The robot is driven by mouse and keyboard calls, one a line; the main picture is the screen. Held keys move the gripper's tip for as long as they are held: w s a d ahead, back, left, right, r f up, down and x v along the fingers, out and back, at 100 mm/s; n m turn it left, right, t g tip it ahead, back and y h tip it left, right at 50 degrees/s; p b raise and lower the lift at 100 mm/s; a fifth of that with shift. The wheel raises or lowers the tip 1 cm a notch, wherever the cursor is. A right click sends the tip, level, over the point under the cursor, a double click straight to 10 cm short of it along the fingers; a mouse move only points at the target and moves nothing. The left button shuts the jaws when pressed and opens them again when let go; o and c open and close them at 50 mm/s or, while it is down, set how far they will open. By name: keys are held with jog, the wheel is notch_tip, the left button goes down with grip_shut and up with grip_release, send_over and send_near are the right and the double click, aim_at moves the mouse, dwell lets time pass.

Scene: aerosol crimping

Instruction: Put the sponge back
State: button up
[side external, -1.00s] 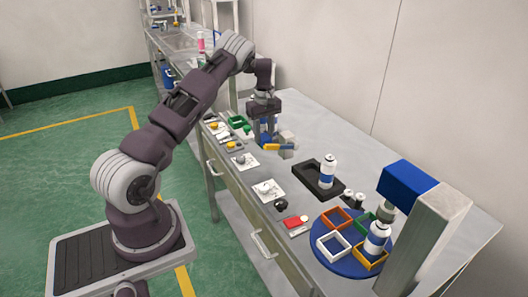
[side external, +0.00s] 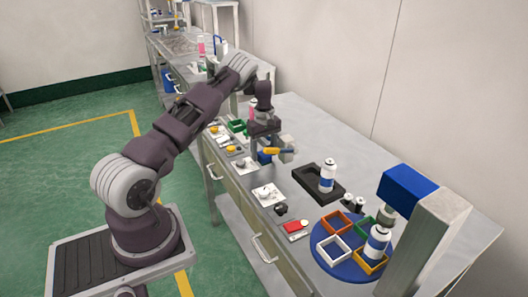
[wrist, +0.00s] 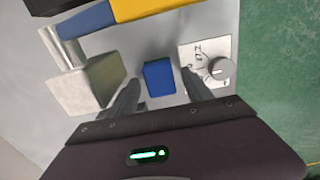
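A small blue block (wrist: 158,78), which looks like the sponge, lies between and just beyond my fingertips in the wrist view. In the side view the blue block (side external: 264,157) shows low beneath my gripper, partly hidden by a finger. My gripper (side external: 267,147) points down over the bench. In the wrist view my gripper (wrist: 163,78) has its fingers apart, with a gap on each side of the block. I see no contact with the block.
A grey block (wrist: 88,82) and a yellow-and-blue bar (wrist: 150,9) are close beside my gripper. A white card with a knob (wrist: 218,68) lies on the other side. A black tray (side external: 305,181) with a can and a blue turntable (side external: 340,264) stand farther right.

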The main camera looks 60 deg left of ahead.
notch_tip(320, 180, up, 14)
jog(key=s+d+r+m+t, duration=0.2)
jog(key=s+d+r+m, duration=0.1)
jog(key=d+r, duration=0.7)
jog(key=s+d+r+m+t, duration=0.1)
jog(key=s+d+r+m, duration=0.25)
jog(key=d+r, duration=0.6)
jog(key=s+d+f+m+t, duration=0.1)
jog(key=s+d+m, duration=0.4)
jog(key=s+d, duration=0.3)
jog(key=s+d+f+m+t, duration=0.1)
jog(key=s+d+m, duration=0.5)
jog(key=s, duration=0.8)
jog(key=d, duration=0.3)
jog(key=shift+t, duration=0.3)
jog(key=shift+d+f+m, duration=0.1)
jog(key=shift+m, duration=0.15)
